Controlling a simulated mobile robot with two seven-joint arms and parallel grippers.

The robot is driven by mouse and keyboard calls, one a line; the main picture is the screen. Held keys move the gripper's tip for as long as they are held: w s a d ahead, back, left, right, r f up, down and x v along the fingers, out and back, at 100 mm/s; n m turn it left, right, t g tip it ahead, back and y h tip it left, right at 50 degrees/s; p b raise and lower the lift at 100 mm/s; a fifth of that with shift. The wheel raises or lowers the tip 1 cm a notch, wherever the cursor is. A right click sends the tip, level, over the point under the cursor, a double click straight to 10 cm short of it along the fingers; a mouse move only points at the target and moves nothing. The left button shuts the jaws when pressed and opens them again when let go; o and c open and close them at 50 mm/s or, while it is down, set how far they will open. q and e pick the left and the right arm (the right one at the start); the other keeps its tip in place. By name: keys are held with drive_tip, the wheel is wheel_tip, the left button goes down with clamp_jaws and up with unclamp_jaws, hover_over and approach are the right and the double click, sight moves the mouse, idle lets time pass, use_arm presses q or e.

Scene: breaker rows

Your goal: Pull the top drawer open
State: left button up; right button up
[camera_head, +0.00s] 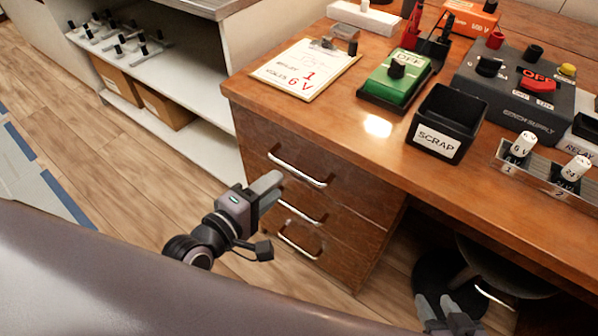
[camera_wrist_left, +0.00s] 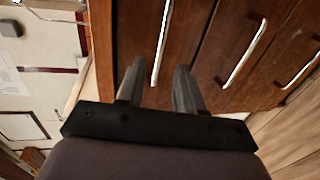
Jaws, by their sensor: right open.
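The wooden desk has a stack of three drawers. The top drawer (camera_head: 262,138) looks closed, and its silver bar handle (camera_head: 302,172) also shows in the left wrist view (camera_wrist_left: 161,45). My left gripper (camera_head: 274,185) is in front of the drawers, just below the left part of the top handle in the head view. In the left wrist view its two fingers (camera_wrist_left: 160,82) are apart, and the top handle appears between them. I cannot tell whether they touch it. My right gripper (camera_head: 450,312) is open and empty at the bottom of the head view.
The middle handle (camera_head: 302,208) and bottom handle (camera_head: 297,243) are close below. On the desk are a clipboard (camera_head: 290,82), a green device (camera_head: 395,80), a black scrap bin (camera_head: 472,104) and a dark supply box (camera_head: 515,90). A stool (camera_head: 500,265) stands under the desk. Floor to the left is clear.

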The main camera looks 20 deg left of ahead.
sight(293, 171)
use_arm(q)
drive_tip(key=shift+b+x, duration=0.7)
drive_tip(key=shift+x, duration=2.55)
drive_tip(key=shift+c, duration=0.4)
clamp_jaws()
